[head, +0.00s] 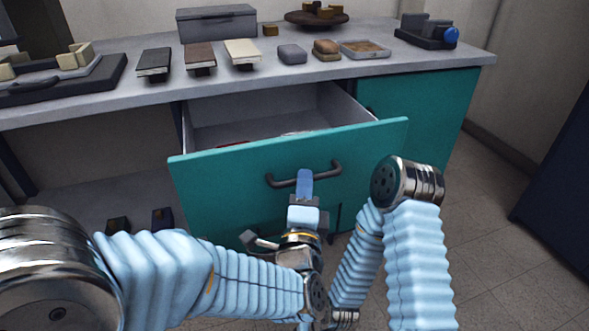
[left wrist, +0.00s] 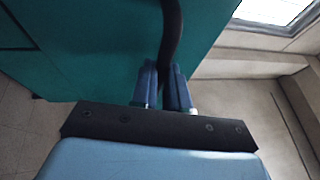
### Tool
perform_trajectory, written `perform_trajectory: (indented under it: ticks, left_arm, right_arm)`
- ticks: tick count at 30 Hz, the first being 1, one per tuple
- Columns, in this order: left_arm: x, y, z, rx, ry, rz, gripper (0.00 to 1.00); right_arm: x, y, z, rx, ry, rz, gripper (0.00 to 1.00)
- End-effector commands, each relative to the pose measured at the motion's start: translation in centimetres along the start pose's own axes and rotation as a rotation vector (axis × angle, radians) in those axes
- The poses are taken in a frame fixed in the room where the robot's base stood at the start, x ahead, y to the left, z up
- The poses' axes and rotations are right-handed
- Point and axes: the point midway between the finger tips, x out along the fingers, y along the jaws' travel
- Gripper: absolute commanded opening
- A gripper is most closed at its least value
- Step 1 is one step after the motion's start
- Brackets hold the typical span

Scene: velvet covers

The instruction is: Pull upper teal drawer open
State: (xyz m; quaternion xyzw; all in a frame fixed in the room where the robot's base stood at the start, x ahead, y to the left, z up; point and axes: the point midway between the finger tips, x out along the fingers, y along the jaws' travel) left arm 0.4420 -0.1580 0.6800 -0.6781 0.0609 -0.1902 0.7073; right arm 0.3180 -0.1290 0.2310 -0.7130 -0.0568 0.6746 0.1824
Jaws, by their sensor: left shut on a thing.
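The upper teal drawer (head: 225,178) stands pulled out from under the grey counter in the head view, its grey inside showing. A dark bar handle (head: 325,174) runs across its front; the handle also shows in the left wrist view (left wrist: 172,35). My left gripper (head: 304,180) is at the handle's middle. In the left wrist view its blue fingers (left wrist: 163,88) stand on either side of the handle, shut on it. My right arm shows at the lower right of the head view; I cannot make out its gripper's fingers.
The grey counter (head: 330,78) holds several small blocks, a grey box (head: 217,22), a tray (head: 365,49) and a dark item with a blue knob (head: 451,36). A teal cabinet door (head: 425,115) is right of the drawer. Open shelf space lies at left. Bare floor (head: 470,230) is at right.

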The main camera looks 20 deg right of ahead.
Motion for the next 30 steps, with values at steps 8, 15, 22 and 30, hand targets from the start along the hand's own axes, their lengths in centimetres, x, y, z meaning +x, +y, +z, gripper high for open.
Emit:
perform_trajectory:
  ticks: [8,15,22,30]
  left_arm:
    - [-3.0,-0.5,-1.3,0.002,0.001,0.002,0.00]
    - [-3.7,-0.6,-1.5,0.001,-0.001,0.003,0.00]
    - [-3.7,-0.6,-1.5,0.001,-0.001,0.003,0.00]
    - [-3.7,-0.7,-1.5,0.001,0.000,0.002,0.40]
  right_arm:
    - [0.0,0.0,0.0,0.000,0.000,0.000,0.43]
    - [0.0,0.0,0.0,0.000,0.000,0.000,0.43]
    - [0.0,0.0,0.0,0.000,0.000,0.000,0.43]
    - [0.0,0.0,0.0,0.000,0.000,0.000,0.43]
